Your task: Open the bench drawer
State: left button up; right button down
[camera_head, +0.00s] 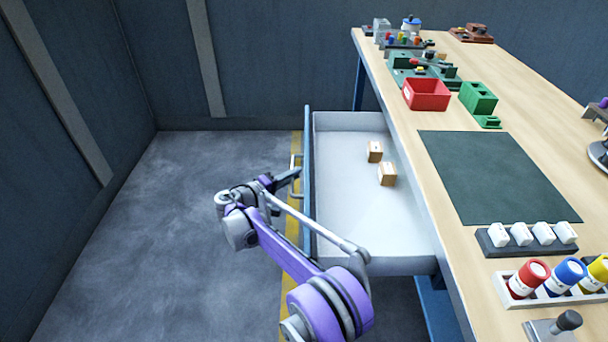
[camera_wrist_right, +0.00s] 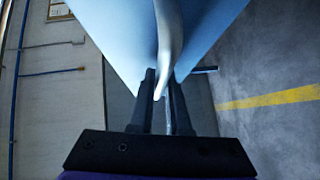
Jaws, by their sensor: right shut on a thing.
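The bench drawer (camera_head: 350,215) stands pulled out from the left side of the workbench (camera_head: 400,150). Its inside is pale, and two small tan boxes (camera_head: 387,174) lie in it. Its blue front (camera_head: 308,150) faces left and carries a pale bar handle (camera_head: 296,162). My right gripper (camera_head: 292,175) is at the handle, left of the drawer front. In the right wrist view my right gripper (camera_wrist_right: 163,90) is shut on the handle (camera_wrist_right: 167,40), with the blue drawer front (camera_wrist_right: 110,30) beyond. My left gripper is not in view.
On the bench top are a dark mat (camera_head: 495,175), a red bin (camera_head: 426,94), green fixtures (camera_head: 478,98), a rack of white blocks (camera_head: 525,238) and capped bottles (camera_head: 530,278). The grey floor (camera_head: 150,230) left of the drawer is clear, with a yellow line on it.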

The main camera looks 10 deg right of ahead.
jog(key=shift+w+a, duration=0.1)
jog(key=shift+a, duration=0.15)
jog(key=c, duration=0.9)
grip_release()
jog(key=p+v, duration=0.1)
jog(key=v, duration=0.9)
jog(key=shift+s+a+r, duration=0.1)
jog(key=shift+s+a, duration=0.15)
jog(key=shift+a, duration=0.05)
